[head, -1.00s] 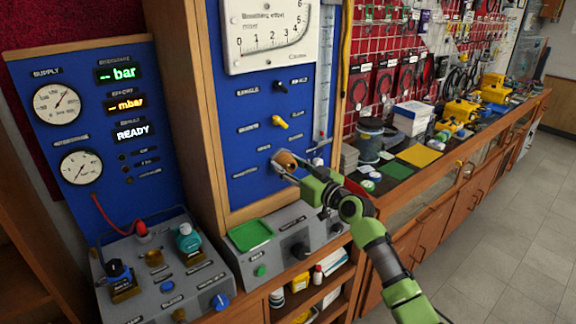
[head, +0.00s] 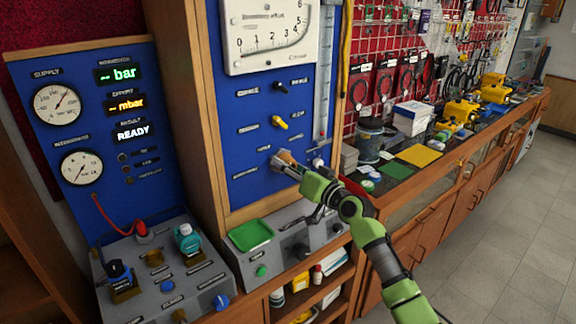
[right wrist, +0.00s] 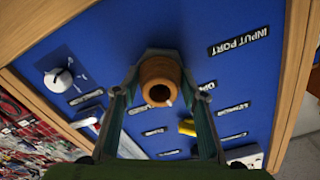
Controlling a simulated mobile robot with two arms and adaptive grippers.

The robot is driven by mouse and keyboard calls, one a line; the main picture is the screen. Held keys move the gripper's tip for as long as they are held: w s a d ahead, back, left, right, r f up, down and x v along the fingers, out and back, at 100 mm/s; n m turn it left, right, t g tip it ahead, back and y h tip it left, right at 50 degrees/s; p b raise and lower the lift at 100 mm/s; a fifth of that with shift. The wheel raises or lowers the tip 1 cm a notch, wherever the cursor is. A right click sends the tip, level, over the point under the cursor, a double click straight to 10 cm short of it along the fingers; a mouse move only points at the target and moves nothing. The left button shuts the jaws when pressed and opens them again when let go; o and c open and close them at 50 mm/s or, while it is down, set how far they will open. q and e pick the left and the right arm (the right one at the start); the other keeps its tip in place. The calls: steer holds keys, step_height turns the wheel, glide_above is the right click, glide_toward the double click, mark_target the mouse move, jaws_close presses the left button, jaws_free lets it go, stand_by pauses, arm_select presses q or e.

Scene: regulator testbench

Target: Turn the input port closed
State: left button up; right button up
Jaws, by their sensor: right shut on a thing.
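The input port is a round copper-brown fitting (head: 285,156) with a dark hole in its face, on the blue panel (head: 237,105). In the right wrist view the port (right wrist: 157,70) sits between my two fingers, below the INPUT PORT label (right wrist: 238,41). My right gripper (head: 279,161) is shut on the port, one finger on each side. In the head view the fingers partly cover it. My left gripper is not in view.
A yellow knob (head: 280,122) and a black knob (head: 282,88) are above the port. A grey console (head: 290,240) with a green tray (head: 250,235) juts out below. The wooden frame edge (head: 340,100) stands to the right.

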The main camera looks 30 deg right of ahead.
steer(key=m+p, duration=0.1)
steer(key=m, duration=0.5)
steer(key=shift+r+m+p, duration=0.1)
steer(key=shift+m+p, duration=0.2)
steer(key=shift+p, duration=0.05)
steer(key=m+p, duration=0.2)
steer(key=m, duration=0.3)
steer(key=shift+m, duration=0.4)
steer(key=o, duration=1.1)
steer(key=shift+s, duration=0.15)
steer(key=s+d, duration=0.1)
steer(key=s, duration=1)
steer(key=shift+s, duration=0.35)
steer(key=shift+f, duration=0.2)
